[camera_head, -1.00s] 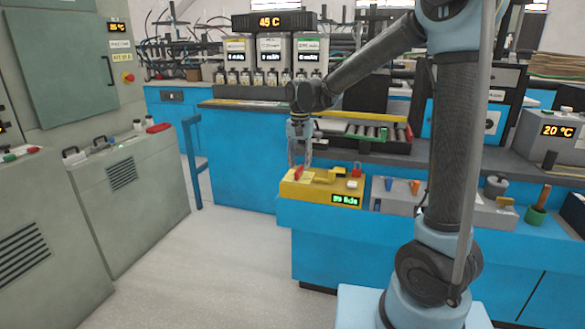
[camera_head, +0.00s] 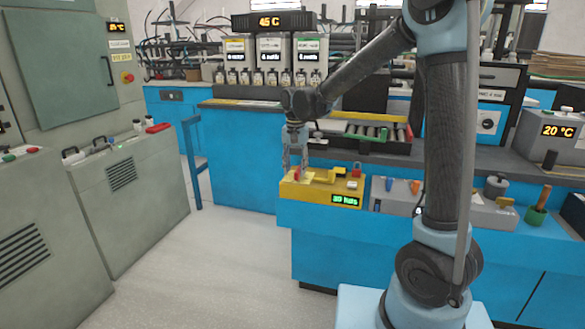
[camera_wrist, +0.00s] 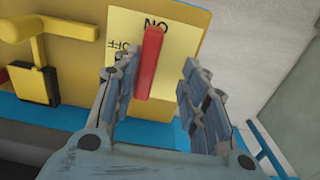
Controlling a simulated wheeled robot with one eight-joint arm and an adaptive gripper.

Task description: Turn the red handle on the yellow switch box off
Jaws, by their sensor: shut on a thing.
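The yellow switch box (camera_head: 315,191) sits on the front left corner of the blue bench, with a green display on its front. Its red handle (camera_wrist: 150,62) is a slim bar over a pale plate (camera_wrist: 180,45) marked ON and OFF. The bar's far end lies by the word ON; OFF is to its left in the wrist view. In the head view my gripper (camera_head: 296,170) points down at the box's left part.
A yellow lever (camera_wrist: 35,55) stands on the same box, left of my gripper in the wrist view. A small red part (camera_head: 356,169) stands at the box's back right. A grey panel with knobs (camera_head: 398,200) is to its right. The floor in front is clear.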

